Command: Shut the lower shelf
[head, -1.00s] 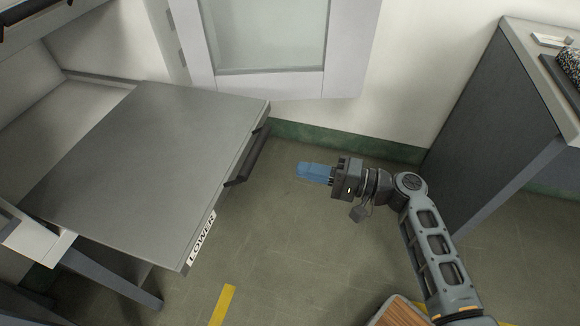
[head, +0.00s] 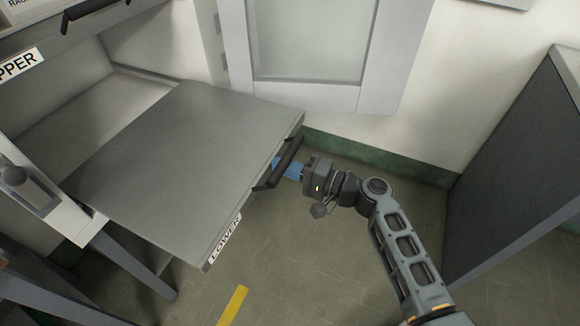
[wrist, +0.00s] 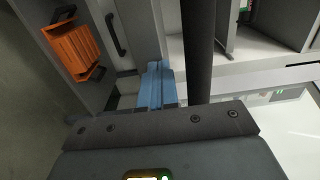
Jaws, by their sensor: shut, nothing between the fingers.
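The lower shelf (head: 185,150) is a grey metal slab labelled LOWER, and it is pulled out from its frame. Its black bar handle (head: 279,163) runs along its front edge. My gripper (head: 286,168), with blue fingers, is shut and empty right at the handle, and the handle partly covers the fingers in the head view. In the wrist view the blue fingers (wrist: 156,86) are together, and a dark upright bar (wrist: 198,50) stands just right of them. I cannot tell whether they touch it.
An upper unit labelled UPPER (head: 22,64) is above left. A white framed glass panel (head: 308,40) is on the back wall. A grey cabinet (head: 520,170) stands at the right. The wrist view shows an orange object (wrist: 76,48). Floor in front of the shelf is clear.

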